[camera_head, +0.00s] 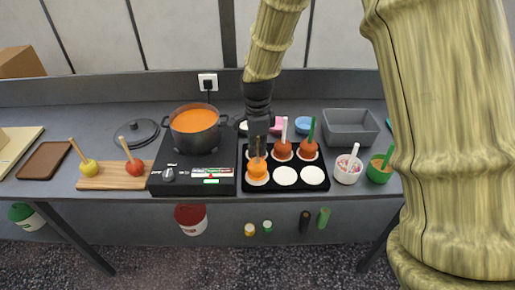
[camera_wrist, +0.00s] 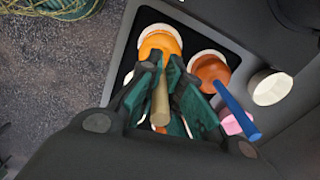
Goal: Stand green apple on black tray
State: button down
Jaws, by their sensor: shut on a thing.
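My gripper (camera_head: 257,140) is shut on the tan stick (camera_wrist: 160,102) of an orange-coated apple (camera_head: 257,169). This apple is upright over the front left white disc of the black tray (camera_head: 271,187); whether it rests on the disc is hard to tell. The coat hides its own colour. In the wrist view the orange apple (camera_wrist: 160,42) shows beyond the fingers, with a white rim around it. A yellow-green apple (camera_head: 89,167) with a wooden stick lies on a wooden board (camera_head: 107,181) at the left.
Brown-coated apples (camera_head: 282,150) stand in the tray's back row. Two front discs (camera_head: 285,176) are bare. A pot of orange liquid (camera_head: 195,119) sits on the black cooker left of the tray. Cups (camera_head: 347,174) and a grey bin (camera_head: 350,127) are at the right. A red apple (camera_head: 134,168) shares the board.

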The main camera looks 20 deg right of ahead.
jog(key=shift+f, duration=0.75)
jog(key=c, duration=1.6)
grip_release()
jog(key=shift+r+b, duration=1.45)
jog(key=shift+r, duration=4.7)
